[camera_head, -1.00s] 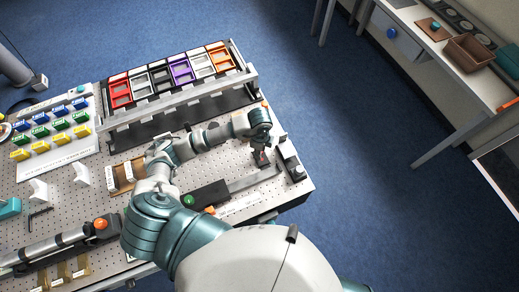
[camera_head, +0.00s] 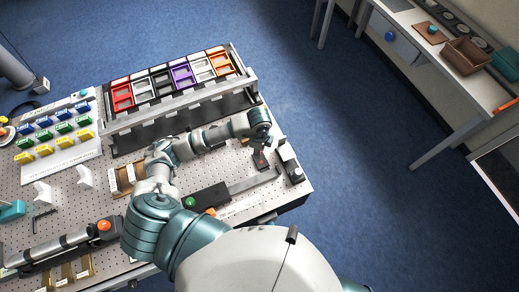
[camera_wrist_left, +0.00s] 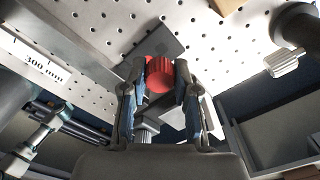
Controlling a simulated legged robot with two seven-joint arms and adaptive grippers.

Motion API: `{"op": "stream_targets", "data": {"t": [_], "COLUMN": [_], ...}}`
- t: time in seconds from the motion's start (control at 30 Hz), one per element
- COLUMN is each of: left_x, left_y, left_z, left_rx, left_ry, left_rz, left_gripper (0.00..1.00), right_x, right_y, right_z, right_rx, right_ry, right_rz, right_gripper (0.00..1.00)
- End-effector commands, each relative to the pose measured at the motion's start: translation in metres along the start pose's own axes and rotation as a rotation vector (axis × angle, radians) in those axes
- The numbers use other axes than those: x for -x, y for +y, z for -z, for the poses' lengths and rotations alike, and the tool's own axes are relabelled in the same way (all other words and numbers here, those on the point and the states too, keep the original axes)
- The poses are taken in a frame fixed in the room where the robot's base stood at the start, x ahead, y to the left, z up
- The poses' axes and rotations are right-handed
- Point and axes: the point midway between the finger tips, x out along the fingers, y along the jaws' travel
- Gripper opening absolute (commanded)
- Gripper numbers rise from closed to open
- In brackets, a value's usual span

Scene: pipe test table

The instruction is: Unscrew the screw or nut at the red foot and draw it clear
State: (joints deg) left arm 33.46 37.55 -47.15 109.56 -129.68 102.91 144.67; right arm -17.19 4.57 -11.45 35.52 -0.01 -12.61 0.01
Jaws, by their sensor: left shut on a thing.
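A red ribbed round piece (camera_wrist_left: 159,74) shows in the left wrist view, between the fingertips of my left gripper (camera_wrist_left: 161,90). The fingers press on it from both sides. A dark flat plate (camera_wrist_left: 152,45) lies on the perforated board just beyond it. A grey metal part (camera_wrist_left: 146,131) shows between the fingers, nearer the palm. In the head view my left gripper (camera_head: 260,154) points down at the right end of the table, over a small dark foot with a red spot (camera_head: 262,169). I cannot tell whether the red piece is raised from its plate. My right gripper is not in view.
A dark block with a silver knob (camera_head: 290,164) stands close to the right of the gripper. A grey bar (camera_head: 253,180) lies in front of it. A rack of coloured bins (camera_head: 178,72) stands behind. The perforated board (camera_head: 95,204) has some bare patches.

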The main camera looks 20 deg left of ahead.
Motion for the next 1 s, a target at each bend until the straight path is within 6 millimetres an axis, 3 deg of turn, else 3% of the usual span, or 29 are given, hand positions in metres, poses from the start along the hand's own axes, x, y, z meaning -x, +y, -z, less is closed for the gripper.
{"op": "stream_targets", "data": {"t": [0.5, 1.0], "left_x": [0.033, 0.06], "left_y": [0.0, 0.0], "left_z": [0.0, 0.0], "left_rx": [0.0, 0.0], "left_ry": [0.0, 0.001], "left_rz": [0.001, 0.002], "left_gripper": [0.0, 0.0], "right_x": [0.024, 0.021], "right_y": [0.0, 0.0], "right_z": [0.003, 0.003], "right_rx": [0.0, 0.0], "right_ry": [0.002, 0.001], "right_rz": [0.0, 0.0], "right_gripper": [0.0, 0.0]}}
